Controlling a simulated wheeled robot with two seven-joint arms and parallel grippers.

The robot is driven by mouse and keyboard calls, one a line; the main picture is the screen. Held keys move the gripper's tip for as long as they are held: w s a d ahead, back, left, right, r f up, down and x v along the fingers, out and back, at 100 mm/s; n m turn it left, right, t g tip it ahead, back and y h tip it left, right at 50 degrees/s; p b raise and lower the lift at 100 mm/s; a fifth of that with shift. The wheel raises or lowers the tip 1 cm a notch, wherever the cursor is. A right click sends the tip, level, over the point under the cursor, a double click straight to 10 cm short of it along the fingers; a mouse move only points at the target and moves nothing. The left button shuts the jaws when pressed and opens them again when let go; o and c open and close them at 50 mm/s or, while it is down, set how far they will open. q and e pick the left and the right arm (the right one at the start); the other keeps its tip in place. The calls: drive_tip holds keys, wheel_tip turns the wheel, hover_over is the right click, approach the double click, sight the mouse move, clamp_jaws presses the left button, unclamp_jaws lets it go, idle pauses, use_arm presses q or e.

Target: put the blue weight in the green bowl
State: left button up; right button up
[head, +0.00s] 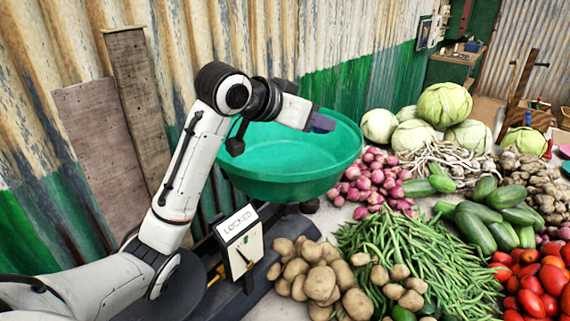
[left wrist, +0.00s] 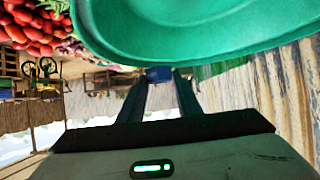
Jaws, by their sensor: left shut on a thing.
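The green bowl (head: 262,180) is wide and sits on top of the dark balance in the middle of the head view. It also fills the top of the left wrist view (left wrist: 200,35). My left gripper (head: 314,121) shows in front of the bowl's far rim in the head view, over the bowl's opening. It is shut on the small blue weight (left wrist: 158,74), which sits between the fingertips (left wrist: 160,80) in the left wrist view. In the head view only a dark blue bit of the weight (head: 323,124) shows. My right gripper is not in view.
The balance has a white panel (head: 238,226) reading "LOCKED". Potatoes (head: 322,283), green beans (head: 415,255), red onions (head: 372,180), cucumbers (head: 490,215), tomatoes (head: 540,285) and cabbages (head: 443,105) crowd the right side. A corrugated wall (head: 270,40) stands close behind the bowl.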

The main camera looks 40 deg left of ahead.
use_arm(q)
drive_tip(key=s+a+r+h, duration=0.1)
drive_tip(key=s+a+r, duration=0.25)
drive_tip(key=a, duration=0.35)
drive_tip(key=shift+m, duration=0.4)
wheel_tip(320, 180, down, 11)
drive_tip(key=shift+s+r, duration=0.1)
drive_tip(key=shift+r, duration=0.1)
drive_tip(key=shift+f, duration=0.15)
drive_tip(key=shift+f, duration=0.4)
drive_tip(key=shift+f, duration=0.1)
drive_tip(key=o, duration=1.2)
drive_tip(key=shift+d, duration=0.1)
